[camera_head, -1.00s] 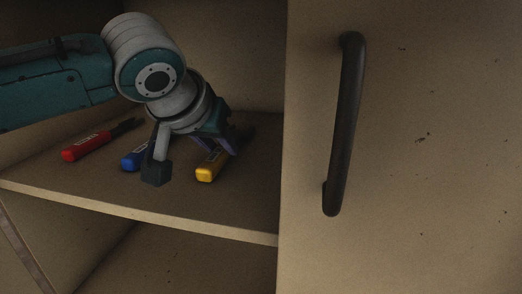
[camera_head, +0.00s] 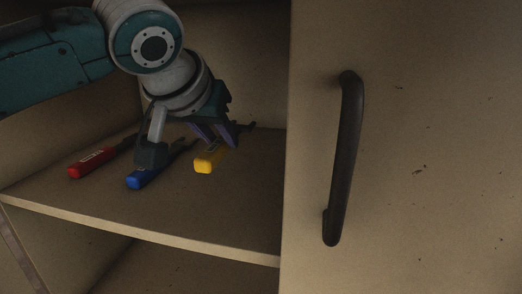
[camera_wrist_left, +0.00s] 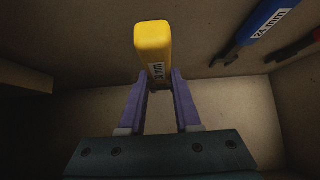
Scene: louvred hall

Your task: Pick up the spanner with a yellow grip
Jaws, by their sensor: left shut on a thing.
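The yellow-grip spanner (camera_head: 208,161) is over the right part of the shelf, its dark metal end pointing back and right. My left gripper (camera_head: 220,143) is shut on it, and the spanner appears raised a little off the shelf. In the left wrist view, the purple fingers stand on either side of the yellow grip (camera_wrist_left: 153,40), which carries a white label. The blue-grip spanner (camera_head: 147,179) and red-grip spanner (camera_head: 92,162) lie to the left; part of the blue one is hidden by my arm. My right gripper is not in view.
The shelf (camera_head: 225,205) is inside a beige cabinet, with its front edge below the spanners and open space underneath. A beige panel with a dark vertical handle (camera_head: 346,160) fills the right side. The shelf's front right is bare.

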